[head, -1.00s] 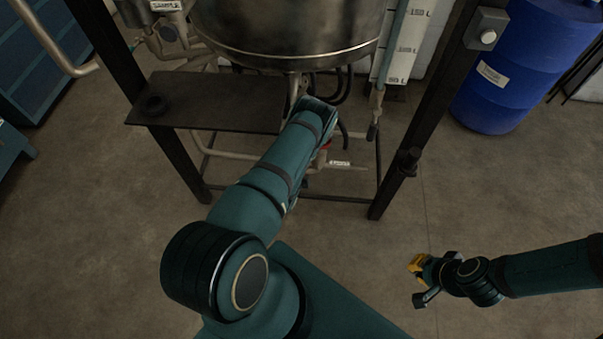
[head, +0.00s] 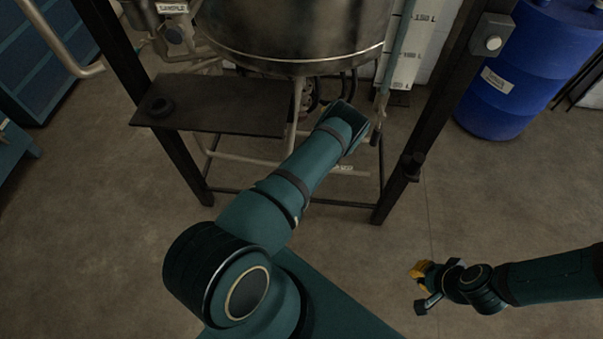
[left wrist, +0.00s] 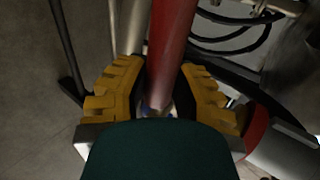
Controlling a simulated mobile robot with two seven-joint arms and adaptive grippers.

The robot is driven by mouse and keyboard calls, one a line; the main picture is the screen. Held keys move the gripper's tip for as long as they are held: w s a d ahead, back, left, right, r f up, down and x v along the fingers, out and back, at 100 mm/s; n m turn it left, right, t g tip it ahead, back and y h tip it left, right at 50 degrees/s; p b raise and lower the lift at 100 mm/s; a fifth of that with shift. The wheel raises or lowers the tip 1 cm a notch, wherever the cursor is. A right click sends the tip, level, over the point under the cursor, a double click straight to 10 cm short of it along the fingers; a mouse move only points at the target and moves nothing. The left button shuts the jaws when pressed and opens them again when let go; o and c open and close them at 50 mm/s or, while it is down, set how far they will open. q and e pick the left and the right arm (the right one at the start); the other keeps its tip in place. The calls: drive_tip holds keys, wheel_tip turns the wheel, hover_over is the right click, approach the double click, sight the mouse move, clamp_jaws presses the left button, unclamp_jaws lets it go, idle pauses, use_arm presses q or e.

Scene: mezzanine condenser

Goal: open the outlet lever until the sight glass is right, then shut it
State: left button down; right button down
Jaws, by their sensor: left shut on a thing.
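The red outlet lever (left wrist: 172,45) runs down the middle of the left wrist view. My left gripper (left wrist: 160,85) is shut on it, with a yellow pad on each side. In the head view my left forearm hides this gripper and the lever. The sight glass (head: 387,65) is a thin upright tube beside a white scale board (head: 405,50) marked in litres, right of the steel vessel (head: 290,35). I cannot make out its liquid level. My right gripper (head: 421,287) is empty over bare floor at lower right, and its fingers look apart.
A dark frame post (head: 425,135) with a small button box (head: 492,43) stands right of the vessel. A dark shelf plate (head: 215,105) juts out on the left. A blue drum (head: 515,75) stands at upper right. The floor in front is clear.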

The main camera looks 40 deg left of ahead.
use_arm(q)
drive_tip(key=shift+a+r, duration=0.1)
drive_tip(key=c, duration=0.7)
unclamp_jaws()
drive_tip(key=shift+c, duration=0.2)
drive_tip(key=v, duration=1.2)
drive_tip(key=s+d+r+n+g+h, duration=0.2)
drive_tip(key=d+r+n+g+h, duration=0.2)
drive_tip(key=d, duration=0.7)
drive_tip(key=s+d+r+n+g+h, duration=0.3)
drive_tip(key=d+r+n+h, duration=0.2)
drive_tip(key=d+r+n, duration=0.3)
drive_tip(key=d+n, duration=0.1)
drive_tip(key=d, duration=0.2)
drive_tip(key=shift+s+d+r+n+g+h, duration=0.15)
drive_tip(key=shift+s+d+n+g+h, duration=0.15)
drive_tip(key=shift+g+h, duration=0.1)
